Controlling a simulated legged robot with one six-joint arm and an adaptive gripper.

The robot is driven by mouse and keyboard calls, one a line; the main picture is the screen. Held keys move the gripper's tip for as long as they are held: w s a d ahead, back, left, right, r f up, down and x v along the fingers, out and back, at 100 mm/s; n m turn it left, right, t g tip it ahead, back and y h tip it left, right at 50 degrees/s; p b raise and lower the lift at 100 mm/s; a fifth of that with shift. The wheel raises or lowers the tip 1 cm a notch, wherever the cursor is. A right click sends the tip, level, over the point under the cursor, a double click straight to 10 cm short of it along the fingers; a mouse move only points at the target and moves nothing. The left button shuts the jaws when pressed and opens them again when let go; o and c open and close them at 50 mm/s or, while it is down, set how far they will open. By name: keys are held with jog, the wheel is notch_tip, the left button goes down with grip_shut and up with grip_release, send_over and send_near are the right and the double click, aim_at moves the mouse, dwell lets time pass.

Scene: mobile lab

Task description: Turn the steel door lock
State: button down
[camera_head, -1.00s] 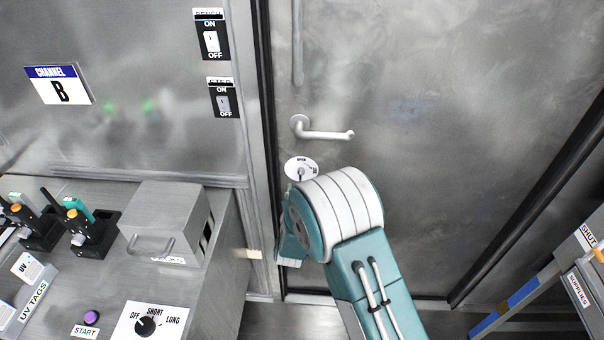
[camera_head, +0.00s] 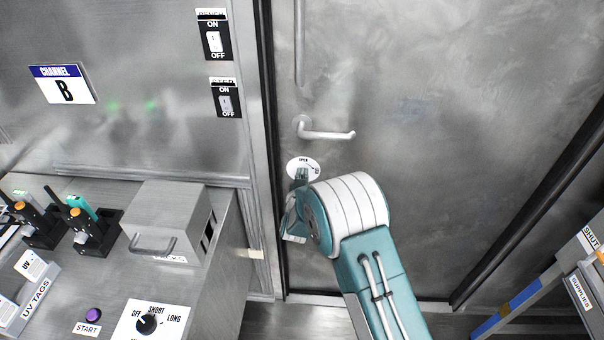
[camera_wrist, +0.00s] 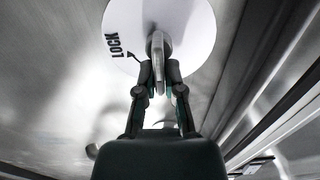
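The steel door lock is a small grey turn-piece (camera_wrist: 158,62) on a round white plate (camera_head: 296,163) mounted on the steel door below the handle. The plate (camera_wrist: 190,40) also shows in the wrist view, with the word LOCK to the left of the turn-piece. My gripper (camera_wrist: 159,75) has one finger on each side of the turn-piece, which sticks out between them. The fingers look parted; I cannot tell whether they touch it. In the head view my gripper (camera_head: 301,174) covers the lower part of the plate and hides the turn-piece.
A lever handle (camera_head: 328,134) sits just above the lock, with a vertical bar (camera_head: 299,45) higher up. A bench with a metal box (camera_head: 168,222) stands to the left. A blue-railed rack (camera_head: 490,322) is at lower right. The door's right side is clear.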

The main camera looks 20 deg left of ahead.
aim_at(311, 170)
jog(key=shift+w+r+m, duration=0.1)
jog(key=shift+r+m, duration=0.05)
jog(key=shift+m, duration=0.25)
jog(key=m, duration=0.3)
jog(key=shift+w+d+m, duration=0.1)
jog(key=shift+d+m, duration=0.2)
jog(key=m, duration=0.4)
jog(key=shift+w+d+m, duration=0.1)
jog(key=shift+d+m, duration=0.2)
jog(key=m, duration=0.3)
jog(key=f+m, duration=0.1)
jog(key=shift+w+d, duration=0.1)
jog(key=shift+d, duration=0.15)
jog(key=shift+d+f+m, duration=0.1)
jog(key=shift+f+m, duration=0.1)
jog(key=shift+m, duration=1.05)
jog(key=shift+d+f+m, duration=0.1)
jog(key=shift+f+m, duration=0.1)
jog(key=shift+m, duration=1.05)
jog(key=shift+f, duration=0.1)
jog(key=c, duration=0.8)
grip_release()
jog(key=shift+w+f, duration=0.1)
jog(key=shift+o, duration=0.2)
